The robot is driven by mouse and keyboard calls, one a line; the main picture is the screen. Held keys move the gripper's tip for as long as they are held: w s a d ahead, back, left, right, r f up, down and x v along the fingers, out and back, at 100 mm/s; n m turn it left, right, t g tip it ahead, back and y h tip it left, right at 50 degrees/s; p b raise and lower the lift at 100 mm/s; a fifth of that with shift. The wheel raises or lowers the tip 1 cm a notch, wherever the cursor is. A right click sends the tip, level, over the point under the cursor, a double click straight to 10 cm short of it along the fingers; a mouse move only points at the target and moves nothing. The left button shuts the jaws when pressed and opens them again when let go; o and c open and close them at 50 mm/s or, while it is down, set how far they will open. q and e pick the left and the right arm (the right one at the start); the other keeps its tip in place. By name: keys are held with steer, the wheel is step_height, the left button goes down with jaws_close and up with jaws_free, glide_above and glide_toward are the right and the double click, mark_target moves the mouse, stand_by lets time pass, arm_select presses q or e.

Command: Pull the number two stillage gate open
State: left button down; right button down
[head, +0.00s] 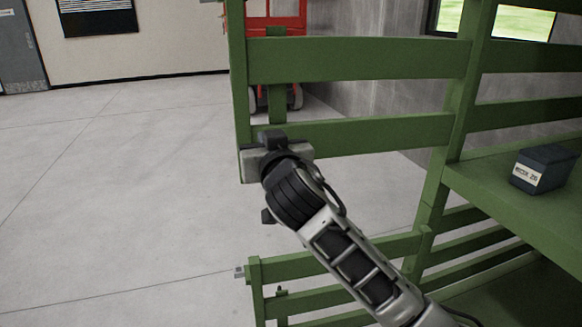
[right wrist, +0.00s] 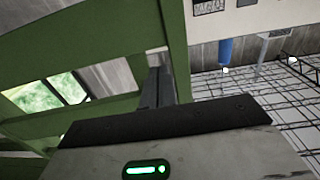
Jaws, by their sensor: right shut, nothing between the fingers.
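A green slatted upper gate (head: 360,60) stands out to the left of a green stillage post (head: 448,150), leaving the shelf side uncovered. No number shows on it. My right gripper (head: 272,140) is at the gate's free left end, by its lower rail; it hides part of the end upright. In the right wrist view my right gripper (right wrist: 158,88) is shut and empty, close beside a green upright (right wrist: 172,40); whether they touch cannot be told. A second green gate (head: 340,262) is lower down, partly behind my right arm. My left gripper is not in view.
A dark labelled box (head: 545,168) sits on the green shelf (head: 500,205) at right. A red wheeled object (head: 275,25) stands behind the gate near the wall. The grey floor (head: 120,200) to the left is clear.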

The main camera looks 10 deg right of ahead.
steer(key=s+b, duration=0.1)
steer(key=s, duration=0.9)
steer(key=s+d+f+n+g+y, duration=0.1)
steer(key=s+d+f+g, duration=0.15)
steer(key=f, duration=0.85)
steer(key=s+d+f+g, duration=0.2)
steer(key=s+f, duration=0.2)
steer(key=f, duration=0.7)
steer(key=s+d+f+g, duration=0.1)
steer(key=s+d+f, duration=0.2)
steer(key=s+f, duration=0.4)
steer(key=s+d+f+g, duration=0.1)
steer(key=s+d+f, duration=0.2)
steer(key=s+f, duration=0.4)
steer(key=shift+s+f, duration=0.2)
steer(key=shift+s, duration=0.35)
steer(key=shift+g, duration=0.25)
